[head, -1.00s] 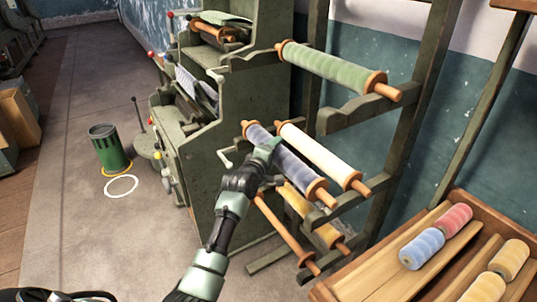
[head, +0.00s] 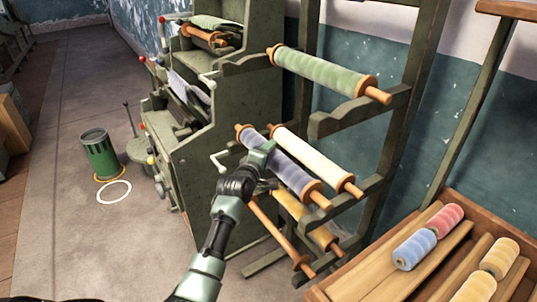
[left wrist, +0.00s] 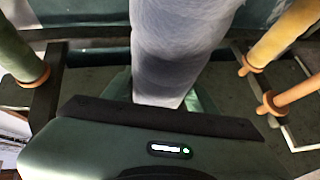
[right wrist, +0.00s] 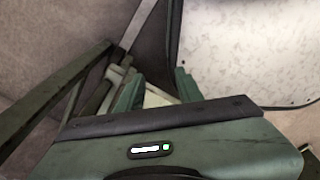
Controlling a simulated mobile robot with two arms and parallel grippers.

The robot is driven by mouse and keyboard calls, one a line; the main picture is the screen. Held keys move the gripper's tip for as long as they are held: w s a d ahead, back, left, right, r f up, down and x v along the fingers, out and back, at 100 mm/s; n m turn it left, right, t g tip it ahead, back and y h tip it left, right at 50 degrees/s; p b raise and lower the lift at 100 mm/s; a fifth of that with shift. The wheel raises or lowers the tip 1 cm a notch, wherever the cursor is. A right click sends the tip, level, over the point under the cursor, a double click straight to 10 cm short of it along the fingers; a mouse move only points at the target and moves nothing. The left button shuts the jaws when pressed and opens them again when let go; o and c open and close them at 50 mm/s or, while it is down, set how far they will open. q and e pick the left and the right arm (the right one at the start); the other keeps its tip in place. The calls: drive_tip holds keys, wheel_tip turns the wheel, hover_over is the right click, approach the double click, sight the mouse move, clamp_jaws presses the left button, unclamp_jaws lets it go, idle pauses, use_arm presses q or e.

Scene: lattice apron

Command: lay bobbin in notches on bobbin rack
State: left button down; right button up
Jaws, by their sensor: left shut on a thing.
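A blue-grey bobbin (head: 290,170) with orange-brown ends lies slantwise at the middle tier of the green bobbin rack (head: 396,140). It runs close beside a cream bobbin (head: 312,160). My left gripper (head: 260,155) is shut on its wound middle; the bobbin also fills the middle of the left wrist view (left wrist: 180,50). I cannot tell whether its ends rest in the notches or are just above them. A green bobbin (head: 325,72) lies on the tier above. My right gripper (right wrist: 155,92) shows only in the right wrist view, its fingers apart and empty.
A yellow bobbin (head: 298,212) and a bare brown rod (head: 275,232) are below the blue-grey bobbin. A green machine (head: 205,150) stands close on the left. A wooden tray (head: 350,290) with several spools is at the lower right. A green bin (head: 100,155) stands on the floor.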

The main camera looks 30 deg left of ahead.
idle(0.7)
use_arm(q)
drive_tip(key=shift+f+b, duration=0.75)
drive_tip(key=shift+f, duration=0.45)
drive_tip(key=shift+f, duration=0.2)
drive_tip(key=shift+f, duration=0.3)
drive_tip(key=shift+f, duration=0.1)
idle(0.7)
drive_tip(key=shift+c, duration=1.9)
unclamp_jaws()
drive_tip(key=shift+f, duration=0.2)
drive_tip(key=v, duration=0.8)
drive_tip(key=shift+r, duration=0.2)
